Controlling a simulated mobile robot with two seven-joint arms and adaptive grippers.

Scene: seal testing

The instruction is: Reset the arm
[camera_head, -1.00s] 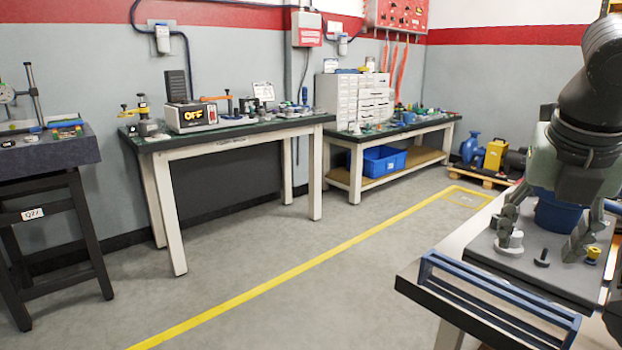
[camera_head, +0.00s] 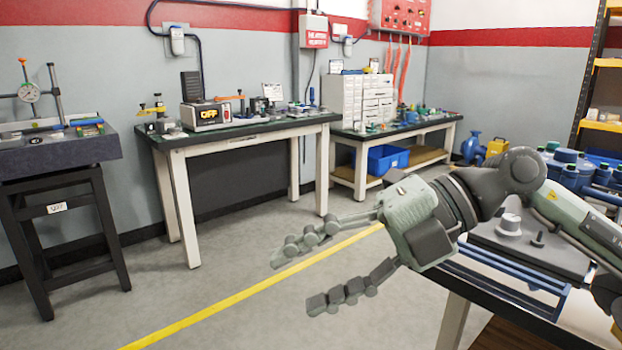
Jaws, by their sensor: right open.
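My right gripper (camera_head: 296,274) is in the middle of the head view, in front of the table at the lower right. Its two jointed fingers are spread wide and point left over the open floor. Nothing is between them. My right arm (camera_head: 520,180) comes in from the right edge and passes above that table. My left gripper and left arm are not in view.
The near table holds a grey plate (camera_head: 520,252) with a light cylinder (camera_head: 509,225), a blue rack (camera_head: 512,292) and a blue multi-part assembly (camera_head: 572,172). Benches (camera_head: 270,130) with instruments line the back wall. A granite table (camera_head: 60,155) stands left. The middle floor is clear.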

